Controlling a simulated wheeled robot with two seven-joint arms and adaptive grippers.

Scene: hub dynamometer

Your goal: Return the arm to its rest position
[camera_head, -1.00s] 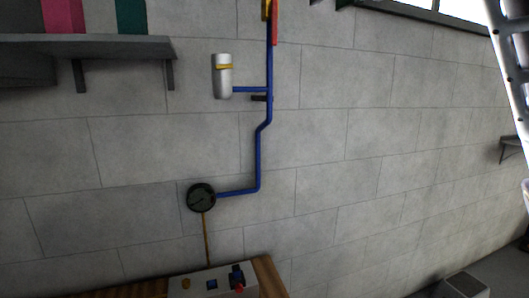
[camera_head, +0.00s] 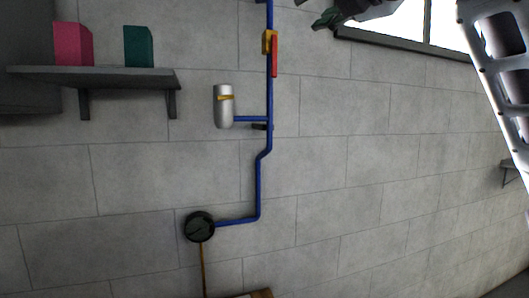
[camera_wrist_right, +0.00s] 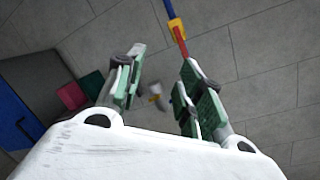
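My right arm (camera_head: 497,60) rises along the right edge of the head view. My right gripper (camera_head: 325,18), with green finger pads, shows at the top edge, in front of the wall and right of the pipe. In the right wrist view the two fingers of the right gripper (camera_wrist_right: 160,75) stand apart with nothing held between them. The white cylinder (camera_wrist_right: 157,97) on the wall shows in the gap, farther off. My left gripper is in neither view.
A blue pipe (camera_head: 258,185) runs down the wall to a round gauge (camera_head: 199,227). A yellow valve with a red handle (camera_head: 274,55) sits on the pipe. A grey shelf (camera_head: 120,78) holds a pink block (camera_head: 72,45) and a teal block (camera_head: 138,47). A window (camera_head: 400,30) is upper right.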

